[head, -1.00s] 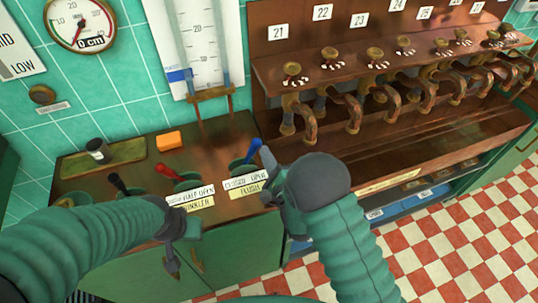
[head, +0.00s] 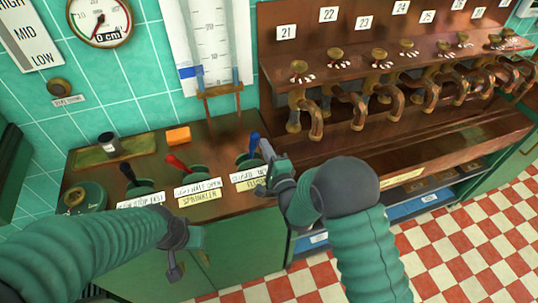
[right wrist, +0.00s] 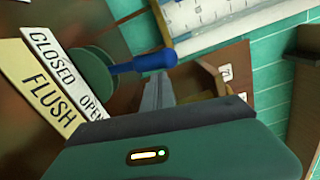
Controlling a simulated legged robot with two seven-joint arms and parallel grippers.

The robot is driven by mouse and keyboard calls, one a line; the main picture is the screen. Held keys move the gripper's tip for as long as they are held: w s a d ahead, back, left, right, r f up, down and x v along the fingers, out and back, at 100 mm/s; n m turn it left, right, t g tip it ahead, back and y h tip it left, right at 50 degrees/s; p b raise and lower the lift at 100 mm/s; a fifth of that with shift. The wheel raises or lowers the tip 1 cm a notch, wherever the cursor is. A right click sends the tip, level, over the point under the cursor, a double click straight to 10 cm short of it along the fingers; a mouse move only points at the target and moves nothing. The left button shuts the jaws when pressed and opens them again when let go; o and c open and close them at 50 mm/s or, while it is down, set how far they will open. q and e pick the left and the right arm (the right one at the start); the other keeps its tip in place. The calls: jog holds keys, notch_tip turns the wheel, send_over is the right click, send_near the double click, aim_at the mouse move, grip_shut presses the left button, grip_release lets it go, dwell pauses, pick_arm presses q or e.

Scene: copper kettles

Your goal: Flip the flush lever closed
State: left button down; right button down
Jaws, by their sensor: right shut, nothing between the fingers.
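The flush lever has a blue handle (head: 254,143) on a round green base (head: 246,161), behind its "CLOSED / OPEN" and "FLUSH" labels (head: 250,180). The handle stands nearly upright in the head view. My right gripper (head: 266,149) is shut and empty, its fingertips close beside the handle on its right, the "OPEN" side. In the right wrist view the blue handle (right wrist: 145,62) lies just past the fingertips (right wrist: 158,82); I cannot tell whether they touch. My left gripper (head: 172,268) hangs low in front of the counter; its jaw opening is unclear.
A red sprinkler lever (head: 177,163) and a black lever (head: 128,173) stand left on the same counter (head: 215,150). A wooden rack with several copper spouts (head: 360,100) is at right.

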jog(key=shift+s+a+r+n, duration=0.2)
jog(key=shift+a+n, duration=0.3)
jog(key=shift+s+a+r+n, duration=0.15)
jog(key=shift+s+a+n, duration=0.05)
jog(key=shift+a+n, duration=0.3)
jog(key=a+n+b, duration=0.1)
jog(key=a+n, duration=0.1)
jog(key=s+a+n+b, duration=0.1)
jog(key=a+n+b, duration=0.1)
jog(key=shift+s+a+f, duration=0.1)
jog(key=shift+a, duration=0.2)
jog(key=shift+a, duration=0.1)
